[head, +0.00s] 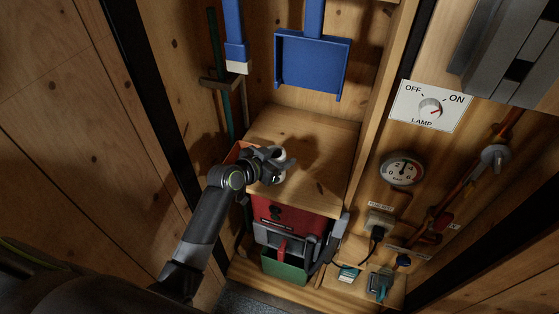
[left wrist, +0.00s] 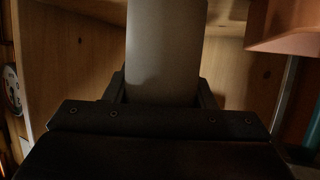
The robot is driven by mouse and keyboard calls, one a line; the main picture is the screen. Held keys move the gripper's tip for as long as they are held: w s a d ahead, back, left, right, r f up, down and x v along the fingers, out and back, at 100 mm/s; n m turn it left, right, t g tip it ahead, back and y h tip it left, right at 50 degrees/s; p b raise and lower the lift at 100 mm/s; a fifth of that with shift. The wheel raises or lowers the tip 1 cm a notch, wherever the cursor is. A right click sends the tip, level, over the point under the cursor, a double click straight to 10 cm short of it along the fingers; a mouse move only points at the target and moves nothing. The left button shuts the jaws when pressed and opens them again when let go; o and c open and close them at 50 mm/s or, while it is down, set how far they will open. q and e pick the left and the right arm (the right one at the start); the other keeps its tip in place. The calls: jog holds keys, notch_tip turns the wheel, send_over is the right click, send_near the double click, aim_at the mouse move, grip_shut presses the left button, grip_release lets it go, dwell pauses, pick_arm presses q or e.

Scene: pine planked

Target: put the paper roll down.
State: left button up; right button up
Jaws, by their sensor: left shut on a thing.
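My left gripper (head: 277,166) is shut on the paper roll, above the left part of a pine shelf top (head: 325,170). Only small pale parts of the paper roll (head: 280,154) show in the head view, as the gripper hides most of it. In the left wrist view the paper roll (left wrist: 165,50) is a plain grey-brown cylinder between the two dark fingers (left wrist: 163,88). I cannot tell whether its lower end touches the shelf top. My right gripper is not in view.
An orange-red open box (head: 236,152) is close to the left of my gripper. A blue dustpan (head: 312,62) hangs behind the shelf top. Below the front edge are a red case (head: 285,215) and a green bin (head: 285,266). The shelf top's right part is clear.

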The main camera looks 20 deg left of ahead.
pick_arm(q)
notch_tip(320, 180, down, 2)
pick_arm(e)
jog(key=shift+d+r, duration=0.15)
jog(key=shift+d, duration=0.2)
pick_arm(q)
jog(key=shift+f, duration=0.2)
jog(key=o, duration=1)
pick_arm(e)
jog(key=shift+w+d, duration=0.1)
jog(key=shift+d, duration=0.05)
